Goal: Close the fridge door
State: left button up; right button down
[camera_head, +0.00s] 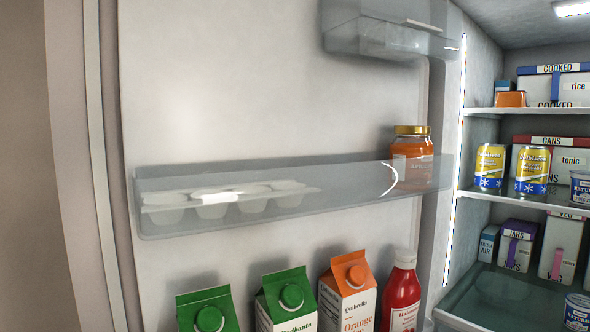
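The fridge door (270,95) stands open and fills the left and middle of the head view, its inner side facing me. Its outer edge (80,160) runs down the left of the picture. The door meets the fridge interior (480,85) at the right, along a lit vertical strip (456,170). Neither of my grippers shows in this view, so nothing of mine is seen touching the door. The door's lower part and outer side are out of view.
A clear door shelf (330,192) holds an egg tray (220,203) and an orange jar (411,155). Below stand green cartons (288,298), an orange carton (346,292) and a red bottle (401,292). Fridge shelves (520,200) hold boxes and cans. Left of the door is plain wall-like surface.

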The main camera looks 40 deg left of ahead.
aim_at(198, 145)
jog(key=j+z, duration=0.2)
jog(key=j, duration=0.2)
jog(key=j+z, duration=0.2)
jog(key=j, duration=0.25)
jog(key=k+j+z, duration=0.2)
jog(key=j, duration=0.2)
jog(key=j+z, duration=0.2)
jog(key=j, duration=0.2)
jog(key=k+j+z, duration=0.2)
jog(key=j, duration=0.15)
jog(key=k+j+z, duration=0.2)
jog(key=j, duration=0.2)
jog(key=j+z, duration=0.15)
jog(key=j, duration=0.8)
jog(key=i, duration=0.05)
